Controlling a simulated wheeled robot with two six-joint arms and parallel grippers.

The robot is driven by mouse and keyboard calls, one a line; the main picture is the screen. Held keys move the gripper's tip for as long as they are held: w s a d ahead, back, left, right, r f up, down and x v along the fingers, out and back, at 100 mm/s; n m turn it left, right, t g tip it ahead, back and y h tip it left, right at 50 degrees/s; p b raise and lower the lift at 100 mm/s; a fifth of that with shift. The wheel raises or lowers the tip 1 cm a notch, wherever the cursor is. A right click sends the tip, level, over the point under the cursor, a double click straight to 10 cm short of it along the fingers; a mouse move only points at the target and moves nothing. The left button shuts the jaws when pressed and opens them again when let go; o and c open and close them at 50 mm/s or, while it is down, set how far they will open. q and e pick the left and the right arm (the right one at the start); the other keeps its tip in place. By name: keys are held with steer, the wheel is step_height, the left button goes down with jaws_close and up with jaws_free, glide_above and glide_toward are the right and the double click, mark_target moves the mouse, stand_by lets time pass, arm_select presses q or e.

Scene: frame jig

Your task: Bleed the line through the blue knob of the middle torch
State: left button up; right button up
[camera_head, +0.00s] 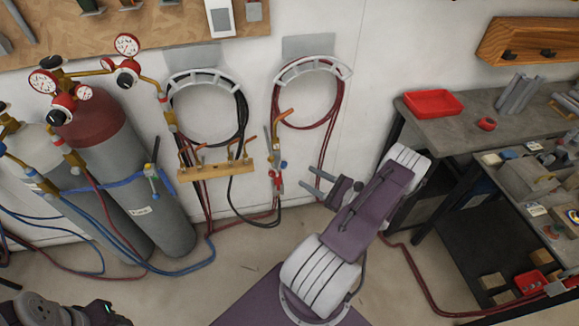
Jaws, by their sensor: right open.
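A torch (275,150) with a copper-coloured tip hangs at the middle of the wall, below the right hose coil. A blue knob (284,164) shows on its right side and red parts show lower down. My right gripper (308,178) is open and empty. Its two grey fingers point left towards the torch, a little right of the blue knob and slightly below it, with a visible gap in the picture. I cannot tell the depth between them. The fingers of my left gripper do not show.
A wooden rack (216,172) with several copper-coloured tips is left of the torch. Hose coils (310,125) hang above. Gas cylinders (130,160) with gauges stand at left. A workbench (450,130) with a red tray (433,103) is at right. Hoses cross the floor.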

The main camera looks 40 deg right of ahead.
mark_target(286, 166)
steer(key=p+x, duration=0.2)
steer(key=x, duration=0.5)
steer(key=shift+w+a+r, duration=0.1)
steer(key=shift+w+a, duration=0.05)
steer(key=shift+w, duration=0.7)
steer(key=shift+s, duration=0.1)
jaws_close()
